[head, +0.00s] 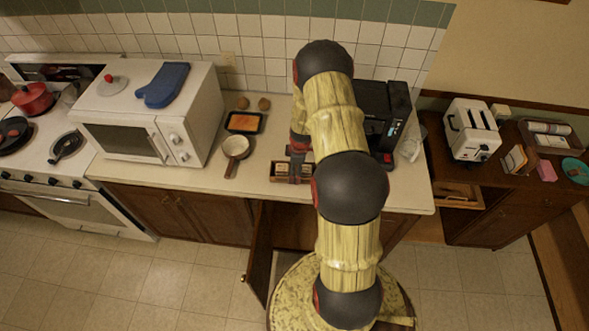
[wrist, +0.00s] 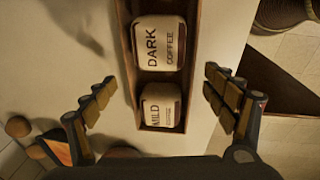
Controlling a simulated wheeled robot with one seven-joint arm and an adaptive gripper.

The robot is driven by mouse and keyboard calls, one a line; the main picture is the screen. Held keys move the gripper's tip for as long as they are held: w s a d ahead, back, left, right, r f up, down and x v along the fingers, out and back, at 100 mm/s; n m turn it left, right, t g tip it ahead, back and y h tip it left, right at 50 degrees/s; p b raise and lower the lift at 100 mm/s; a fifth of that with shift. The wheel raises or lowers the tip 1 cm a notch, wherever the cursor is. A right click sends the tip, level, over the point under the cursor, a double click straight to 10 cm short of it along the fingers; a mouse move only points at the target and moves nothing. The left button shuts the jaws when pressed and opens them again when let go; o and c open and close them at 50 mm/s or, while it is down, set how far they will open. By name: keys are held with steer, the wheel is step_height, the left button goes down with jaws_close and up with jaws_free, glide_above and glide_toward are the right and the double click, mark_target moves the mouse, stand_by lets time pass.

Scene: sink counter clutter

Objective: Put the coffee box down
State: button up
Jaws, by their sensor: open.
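The coffee box is a narrow brown wooden box (head: 284,179) near the counter's front edge, and it appears to rest on the countertop. In the wrist view the box (wrist: 191,52) holds a pack marked DARK COFFEE (wrist: 160,43) and a pack marked MILD (wrist: 161,106). My gripper (wrist: 161,85) is open, with one finger on each side of the box and visible gaps between fingers and walls. In the head view my gripper (head: 295,166) is over the box, and my arm hides the box's right end.
A white-bowled pan (head: 235,147) and a dark tray with an orange inside (head: 244,122) lie left of the box. A microwave (head: 150,115) stands farther left. A black coffee machine (head: 392,115) stands right, behind my arm. A cabinet door (head: 258,255) hangs open below.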

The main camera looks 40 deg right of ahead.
step_height(320, 180, up, 11)
steer(key=s+b, duration=0.2)
steer(key=s+a+r+m+t, duration=0.1)
steer(key=a+r+m, duration=0.1)
steer(key=a+r, duration=0.85)
steer(key=s+a+r+m+t, duration=0.1)
steer(key=a+r+m, duration=0.1)
steer(key=a+r, duration=0.9)
steer(key=s+a+r+m, duration=0.2)
steer(key=s+a+r, duration=0.3)
steer(key=s, duration=0.3)
steer(key=s+a+r+m+t, duration=0.1)
steer(key=s+a+r+m, duration=0.2)
steer(key=s+r, duration=0.5)
steer(key=shift+s+a+r+t, duration=0.3)
steer(key=shift+s+a, duration=0.35)
steer(key=shift+a, duration=0.2)
step_height(320, 180, down, 22)
steer(key=b, duration=2.1)
steer(key=shift+b, duration=0.4)
